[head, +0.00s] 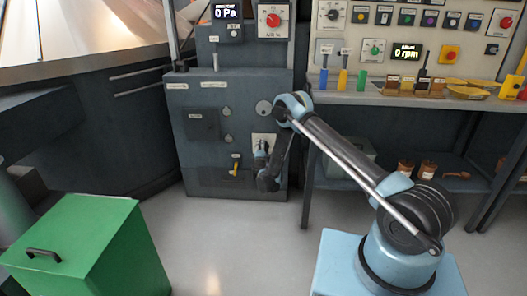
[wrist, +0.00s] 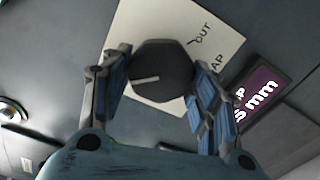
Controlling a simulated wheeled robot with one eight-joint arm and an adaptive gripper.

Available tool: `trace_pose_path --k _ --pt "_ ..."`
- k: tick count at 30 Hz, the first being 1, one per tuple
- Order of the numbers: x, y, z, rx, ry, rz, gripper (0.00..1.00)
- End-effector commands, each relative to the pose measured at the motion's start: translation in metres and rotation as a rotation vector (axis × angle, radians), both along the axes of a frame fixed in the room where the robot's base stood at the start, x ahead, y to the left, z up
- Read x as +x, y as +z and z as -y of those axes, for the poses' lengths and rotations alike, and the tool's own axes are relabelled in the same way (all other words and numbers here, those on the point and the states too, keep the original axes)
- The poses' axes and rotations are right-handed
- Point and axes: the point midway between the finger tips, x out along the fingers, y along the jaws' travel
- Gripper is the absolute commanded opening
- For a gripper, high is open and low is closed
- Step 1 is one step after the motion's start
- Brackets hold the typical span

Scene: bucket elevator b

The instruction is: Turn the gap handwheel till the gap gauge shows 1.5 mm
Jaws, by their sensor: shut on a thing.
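The gap handwheel (wrist: 168,62) is a dark round knob with a white pointer line, on a cream plate (wrist: 128,28) lettered "OUT" and "AP". In the wrist view, the line lies left of the knob's middle, nearly level. My gripper (wrist: 158,76) has a finger on each side of the knob and is shut on it. The gap gauge (wrist: 262,92) is a purple display at the right, tilted in view; only "AP" and "5 mm" show, so its full reading cannot be told. In the head view my gripper (head: 262,150) is at the cream plate; my arm partly covers the area.
The dark cabinet (head: 205,92) bears the plate and a yellow-handled part (head: 236,166) to its lower left. A workbench (head: 420,98) with controls stands at the right. A green bin (head: 80,235) is at front left. The floor (head: 230,235) between is clear.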

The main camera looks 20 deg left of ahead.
Motion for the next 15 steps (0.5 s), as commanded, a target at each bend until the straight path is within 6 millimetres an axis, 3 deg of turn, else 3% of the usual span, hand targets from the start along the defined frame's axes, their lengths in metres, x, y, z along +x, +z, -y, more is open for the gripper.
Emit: trace_pose_path --k 15 --pt "0.0016 0.0002 0.0049 0.479 -0.008 -0.116 0.32"
